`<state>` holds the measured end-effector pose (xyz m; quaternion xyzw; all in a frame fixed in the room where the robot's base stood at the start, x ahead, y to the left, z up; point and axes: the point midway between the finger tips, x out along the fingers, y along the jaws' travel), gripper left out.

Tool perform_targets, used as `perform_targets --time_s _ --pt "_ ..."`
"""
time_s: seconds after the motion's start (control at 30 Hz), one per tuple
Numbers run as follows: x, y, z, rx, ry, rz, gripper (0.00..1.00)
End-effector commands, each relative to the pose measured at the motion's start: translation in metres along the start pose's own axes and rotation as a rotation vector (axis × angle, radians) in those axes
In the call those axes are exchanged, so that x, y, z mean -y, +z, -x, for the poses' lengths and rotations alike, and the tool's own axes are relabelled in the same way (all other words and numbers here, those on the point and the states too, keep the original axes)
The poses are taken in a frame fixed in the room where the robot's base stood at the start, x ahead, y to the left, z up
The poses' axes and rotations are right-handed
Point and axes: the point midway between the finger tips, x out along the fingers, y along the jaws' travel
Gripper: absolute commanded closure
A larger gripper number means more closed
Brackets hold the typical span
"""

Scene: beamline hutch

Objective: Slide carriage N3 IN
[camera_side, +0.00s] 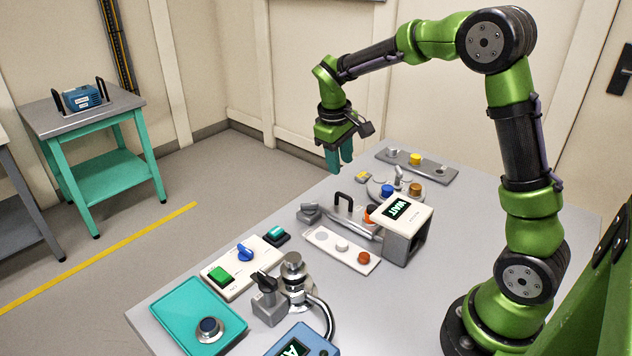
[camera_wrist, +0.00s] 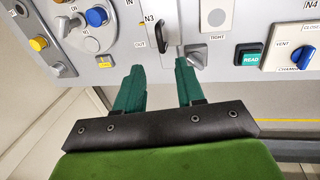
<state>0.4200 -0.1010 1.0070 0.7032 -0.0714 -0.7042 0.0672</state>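Carriage N3 shows in the wrist view as a black upright handle (camera_wrist: 164,36) on the pale panel, beside the N3 label, with IN marked towards the top and OUT towards the bottom. The handle is close to the OUT mark. In the side view the black handle (camera_side: 343,201) stands near the table's far-left edge. My gripper (camera_wrist: 160,68) is open and empty, its two teal fingers apart, with the handle beyond them, roughly in line with the gap. In the side view my gripper (camera_side: 339,160) hangs above the table, apart from the handle. The carriage's base is partly hidden.
Air around my gripper is clear.

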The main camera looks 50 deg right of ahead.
Motion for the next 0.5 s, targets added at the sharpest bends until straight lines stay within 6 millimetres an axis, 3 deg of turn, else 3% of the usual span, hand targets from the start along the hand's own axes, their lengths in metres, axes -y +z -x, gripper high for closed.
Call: perform_targets --time_s 0.3,0.5 --pt "0.0 0.001 -0.067 0.004 -0.001 -0.001 0.62" --pt "0.0 0.0 -0.09 0.002 -0.001 -0.001 0.62"
